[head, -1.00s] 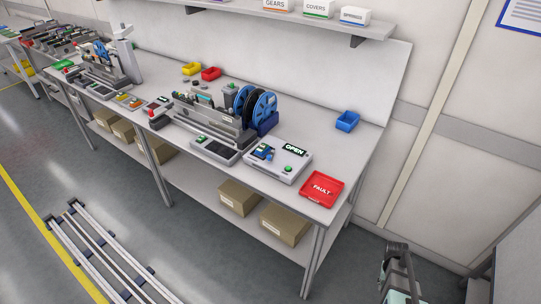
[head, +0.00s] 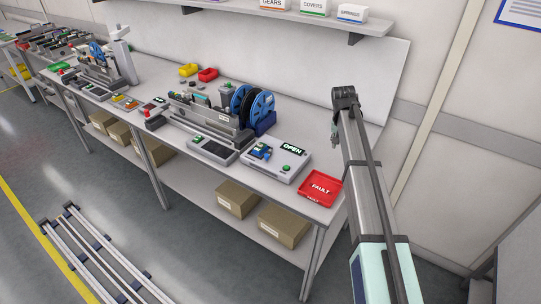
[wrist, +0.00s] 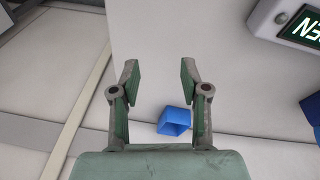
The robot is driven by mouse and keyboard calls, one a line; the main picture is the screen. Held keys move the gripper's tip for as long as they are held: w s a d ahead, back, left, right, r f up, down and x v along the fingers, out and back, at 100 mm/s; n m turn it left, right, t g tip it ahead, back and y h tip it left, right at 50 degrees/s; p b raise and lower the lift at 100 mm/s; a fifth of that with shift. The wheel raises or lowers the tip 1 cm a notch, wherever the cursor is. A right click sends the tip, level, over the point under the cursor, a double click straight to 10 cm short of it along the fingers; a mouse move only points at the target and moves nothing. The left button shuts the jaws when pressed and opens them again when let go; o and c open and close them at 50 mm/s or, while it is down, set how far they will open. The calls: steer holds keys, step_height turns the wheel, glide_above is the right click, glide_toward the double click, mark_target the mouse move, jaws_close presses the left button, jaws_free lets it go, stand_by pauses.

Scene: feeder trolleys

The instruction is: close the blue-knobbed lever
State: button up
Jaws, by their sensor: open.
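The light grey control box (head: 272,168) lies on the bench, with a lit OPEN display (head: 292,148) and a green button (head: 286,167). A blue part (head: 264,153) on its left side looks like the lever's knob; its exact pose is too small to tell. In the wrist view the OPEN display (wrist: 304,25) is at the upper right, and a blue piece (wrist: 312,106) is cut off at the right edge. My gripper (wrist: 158,76) is open and empty, above the bench and to the right of the control box, touching nothing.
A blue bin (wrist: 174,121) shows beyond my fingers in the wrist view; my arm hides it in the head view. A red FAULT tray (head: 320,188) is at the bench's near right corner. Blue reels (head: 262,108) stand behind the box. A shelf (head: 350,22) hangs above.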

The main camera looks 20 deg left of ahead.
steer(key=s+a+r, duration=0.2)
steer(key=a+r, duration=0.2)
steer(key=a, duration=0.3)
steer(key=s+a+r, duration=0.2)
steer(key=a+r, duration=0.1)
steer(key=a, duration=0.4)
step_height(320, 180, up, 8)
steer(key=n+g+y, duration=0.1)
steer(key=n+g, duration=0.1)
glide_above(267, 155)
step_height(267, 155, down, 18)
steer(key=p, duration=0.3)
steer(key=shift+w+a+r, duration=0.1)
steer(key=shift+r, duration=0.1)
jaws_close()
